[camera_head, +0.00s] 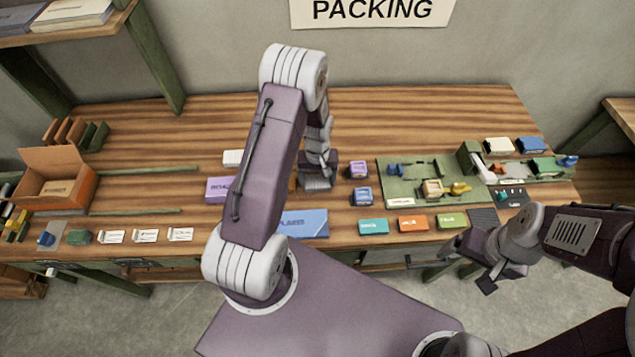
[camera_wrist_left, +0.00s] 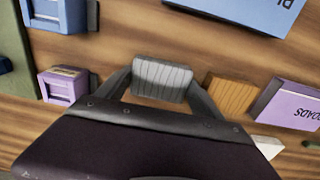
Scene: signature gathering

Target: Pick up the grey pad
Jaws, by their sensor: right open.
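The grey pad (camera_wrist_left: 161,78) is a small ribbed block in the left wrist view, between the two fingers of my left gripper. The fingers lie close along its left and right sides; whether they press on it I cannot tell. In the head view my left gripper (camera_head: 318,182) is low over the middle of the table, partly behind my own arm, and I cannot make out the pad there. My right gripper (camera_head: 470,266) is open and empty in front of the table's right front edge.
Close by are an orange-brown block (camera_wrist_left: 231,96), a purple box (camera_wrist_left: 287,104), a purple container (camera_wrist_left: 66,86) and a blue box (camera_head: 304,223). A green tray (camera_head: 400,190) with small items lies to the right. An open cardboard box (camera_head: 66,190) stands at the left.

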